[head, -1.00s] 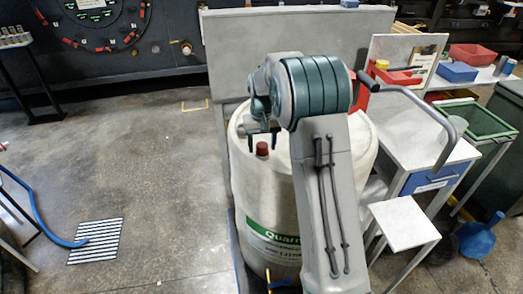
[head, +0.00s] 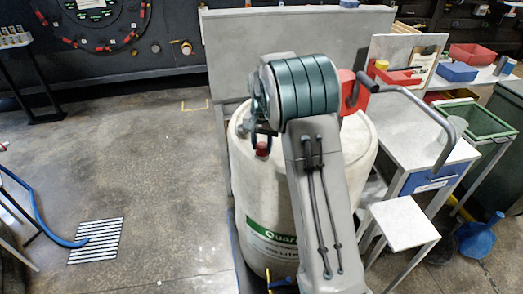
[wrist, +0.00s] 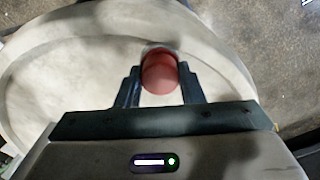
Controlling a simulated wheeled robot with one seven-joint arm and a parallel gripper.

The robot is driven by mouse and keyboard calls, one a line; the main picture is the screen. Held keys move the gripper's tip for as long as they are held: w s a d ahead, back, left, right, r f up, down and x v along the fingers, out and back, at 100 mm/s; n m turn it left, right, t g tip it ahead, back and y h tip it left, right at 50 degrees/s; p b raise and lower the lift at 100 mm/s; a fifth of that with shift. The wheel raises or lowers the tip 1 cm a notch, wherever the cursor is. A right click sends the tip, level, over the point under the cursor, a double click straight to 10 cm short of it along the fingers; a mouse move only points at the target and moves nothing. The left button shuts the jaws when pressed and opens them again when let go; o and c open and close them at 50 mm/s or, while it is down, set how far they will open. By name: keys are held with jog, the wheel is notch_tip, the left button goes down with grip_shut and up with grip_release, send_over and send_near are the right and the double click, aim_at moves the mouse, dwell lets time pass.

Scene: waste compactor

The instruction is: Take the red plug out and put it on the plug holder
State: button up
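The red plug (head: 262,149) sits upright on the top of the white drum (head: 268,190), near its left rim. It also shows in the wrist view (wrist: 160,73), between the two dark fingers. My gripper (head: 262,132) is right above the plug in the head view. In the wrist view my gripper (wrist: 160,80) is open, with one finger on each side of the plug and close to it. Whether the fingers touch it is hard to see. I cannot make out a plug holder for certain. My arm hides much of the drum top.
A grey panel (head: 300,40) stands behind the drum. A workbench (head: 425,140) with a blue drawer (head: 432,177) and a small white stool (head: 403,222) stand to the right. Open floor lies left.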

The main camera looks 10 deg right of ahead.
jog(key=shift+o, duration=1.1)
jog(key=c, duration=0.3)
jog(key=n, duration=0.5)
jog(key=n, duration=0.5)
jog(key=n, duration=0.5)
jog(key=shift+n, duration=0.3)
